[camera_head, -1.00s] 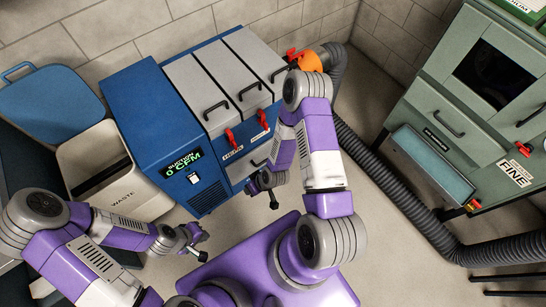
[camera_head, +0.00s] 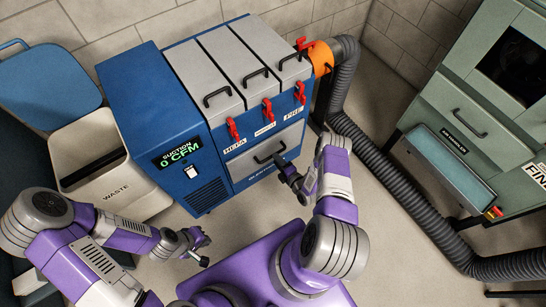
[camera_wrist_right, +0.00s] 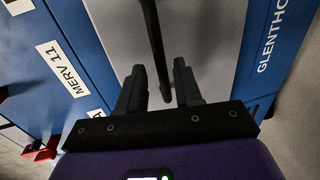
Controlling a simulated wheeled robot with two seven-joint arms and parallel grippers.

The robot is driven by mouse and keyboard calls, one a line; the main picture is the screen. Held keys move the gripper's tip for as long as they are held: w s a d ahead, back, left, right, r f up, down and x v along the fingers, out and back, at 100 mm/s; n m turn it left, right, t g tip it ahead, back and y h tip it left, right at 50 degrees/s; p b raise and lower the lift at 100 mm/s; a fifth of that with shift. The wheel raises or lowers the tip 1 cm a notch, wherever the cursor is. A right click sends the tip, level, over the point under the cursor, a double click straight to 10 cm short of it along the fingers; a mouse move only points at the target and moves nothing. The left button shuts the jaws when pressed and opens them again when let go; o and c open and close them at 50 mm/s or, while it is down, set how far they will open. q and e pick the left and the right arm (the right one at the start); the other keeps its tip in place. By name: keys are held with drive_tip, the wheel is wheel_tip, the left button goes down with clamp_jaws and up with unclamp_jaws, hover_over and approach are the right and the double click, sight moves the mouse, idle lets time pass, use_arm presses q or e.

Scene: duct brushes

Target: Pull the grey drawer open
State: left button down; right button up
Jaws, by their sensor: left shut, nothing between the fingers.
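The grey drawer (camera_head: 241,169) is a grey front low on the blue suction unit, and it looks closed. Its black bar handle (camera_head: 268,157) also shows in the right wrist view (camera_wrist_right: 155,45). My right gripper (camera_head: 284,168) is close in front of the drawer, at the right of the handle. In the right wrist view its two fingers (camera_wrist_right: 160,84) are apart, with the lower end of the handle showing between them. Contact cannot be told. My left gripper (camera_head: 203,251) is shut and empty, low in front of the waste bin and the unit.
The blue unit (camera_head: 140,95) has grey lidded bays with black handles and red latches (camera_head: 267,110) above the drawer. A waste bin (camera_head: 95,165) stands left. A black hose (camera_head: 385,165) and a green cabinet (camera_head: 450,110) are right. Floor before the drawer is partly clear.

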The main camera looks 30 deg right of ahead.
drive_tip(key=shift+b+x, duration=0.65)
drive_tip(key=shift+x, duration=1.5)
clamp_jaws()
